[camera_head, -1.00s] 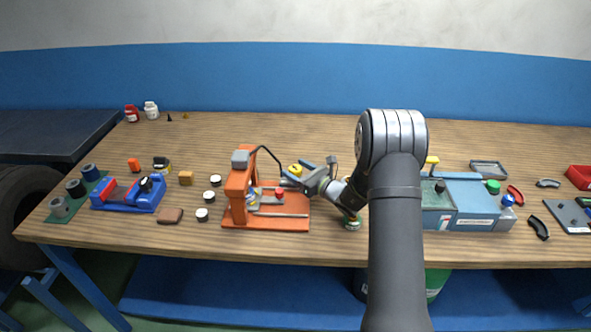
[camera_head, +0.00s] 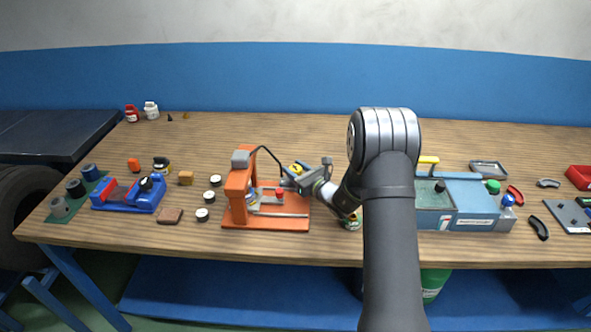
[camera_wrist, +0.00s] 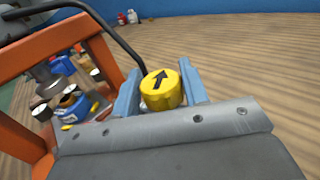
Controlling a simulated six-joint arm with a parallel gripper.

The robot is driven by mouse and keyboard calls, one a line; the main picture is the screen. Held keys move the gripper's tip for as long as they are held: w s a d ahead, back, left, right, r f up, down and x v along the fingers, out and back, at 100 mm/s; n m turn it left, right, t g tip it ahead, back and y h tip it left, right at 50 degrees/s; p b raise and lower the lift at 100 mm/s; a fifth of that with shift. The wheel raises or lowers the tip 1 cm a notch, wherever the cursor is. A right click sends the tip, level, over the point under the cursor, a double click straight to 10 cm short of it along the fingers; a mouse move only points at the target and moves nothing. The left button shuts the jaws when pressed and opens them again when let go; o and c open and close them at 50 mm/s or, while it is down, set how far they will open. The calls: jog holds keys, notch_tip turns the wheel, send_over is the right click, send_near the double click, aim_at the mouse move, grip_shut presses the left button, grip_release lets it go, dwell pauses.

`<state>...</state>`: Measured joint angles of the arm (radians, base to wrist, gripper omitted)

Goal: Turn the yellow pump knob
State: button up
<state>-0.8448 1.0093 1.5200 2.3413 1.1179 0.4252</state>
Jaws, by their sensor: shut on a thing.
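The yellow pump knob (camera_wrist: 162,90) is a round cap with a black arrow on top, seen in the wrist view between the two blue-grey fingers of my gripper (camera_wrist: 160,86). The fingers close on it from both sides. The arrow points up and slightly right in that view. In the head view the yellow knob (camera_head: 297,168) shows only partly behind my gripper (camera_head: 299,178), at the right of the orange press (camera_head: 240,190). A black hose (camera_wrist: 110,30) runs from the press frame down beside the knob.
A red knob (camera_head: 279,193) sits on the press base, left of my gripper. A blue-grey tank (camera_head: 475,205) stands right of my arm. The table behind the press is mostly clear.

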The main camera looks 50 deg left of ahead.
jog(key=shift+m+t+h, duration=0.5)
jog(key=shift+m+t, duration=1.3)
jog(key=shift+t, duration=0.9)
jog(key=o, duration=1)
jog(key=shift+c, duration=0.2)
jog(key=v, duration=1.7)
jog(key=shift+s+d, duration=0.1)
jog(key=shift+d, duration=0.1)
